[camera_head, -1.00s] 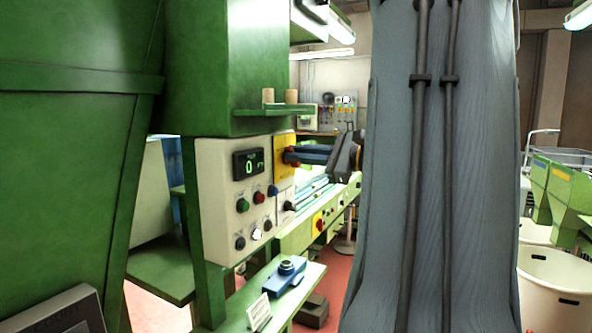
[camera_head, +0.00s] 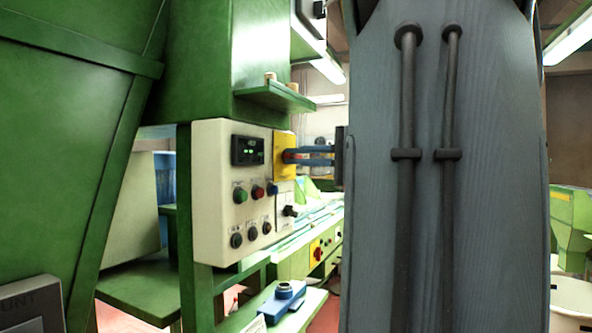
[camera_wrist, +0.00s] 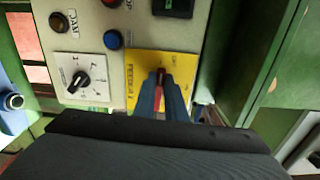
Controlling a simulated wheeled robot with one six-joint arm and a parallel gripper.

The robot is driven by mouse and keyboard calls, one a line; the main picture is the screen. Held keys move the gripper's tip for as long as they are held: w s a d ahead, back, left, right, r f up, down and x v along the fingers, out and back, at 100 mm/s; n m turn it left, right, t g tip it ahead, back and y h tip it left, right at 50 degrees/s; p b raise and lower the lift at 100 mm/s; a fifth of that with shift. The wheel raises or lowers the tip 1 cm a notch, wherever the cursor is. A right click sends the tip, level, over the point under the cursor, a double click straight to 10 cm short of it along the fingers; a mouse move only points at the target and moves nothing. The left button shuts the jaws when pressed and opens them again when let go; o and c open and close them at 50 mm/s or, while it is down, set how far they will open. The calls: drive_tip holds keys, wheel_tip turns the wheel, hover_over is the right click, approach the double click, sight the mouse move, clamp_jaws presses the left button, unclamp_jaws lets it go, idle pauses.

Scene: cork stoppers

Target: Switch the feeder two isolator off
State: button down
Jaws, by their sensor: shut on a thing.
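The feeder two isolator is a red handle (camera_wrist: 161,77) on a yellow plate (camera_wrist: 143,66) lettered for feeder 2. The plate (camera_head: 281,143) also shows in the head view, at the upper right corner of a cream control panel (camera_head: 216,190). My gripper (camera_wrist: 161,88) has its blue fingers on both sides of the red handle and is shut on it. In the head view my gripper (camera_head: 291,156) reaches the plate from the right. The fingers hide much of the handle, so its exact setting is hard to read.
Below the plate are a blue button (camera_head: 273,189) and a black rotary switch (camera_head: 290,211). Green and red buttons and a display (camera_head: 247,151) sit to the left. A green shelf (camera_head: 279,95) with corks juts out above. A blue device (camera_head: 283,301) stands on a lower ledge.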

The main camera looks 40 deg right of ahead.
drive_tip(key=shift+f+n+b, duration=0.1)
drive_tip(key=shift+n+b, duration=0.3)
drive_tip(key=shift+b, duration=0.05)
drive_tip(key=c, duration=1.8)
unclamp_jaws()
drive_tip(key=shift+s, duration=0.15)
drive_tip(key=v, duration=0.7)
drive_tip(key=shift+s, duration=0.3)
drive_tip(key=shift+d, duration=0.1)
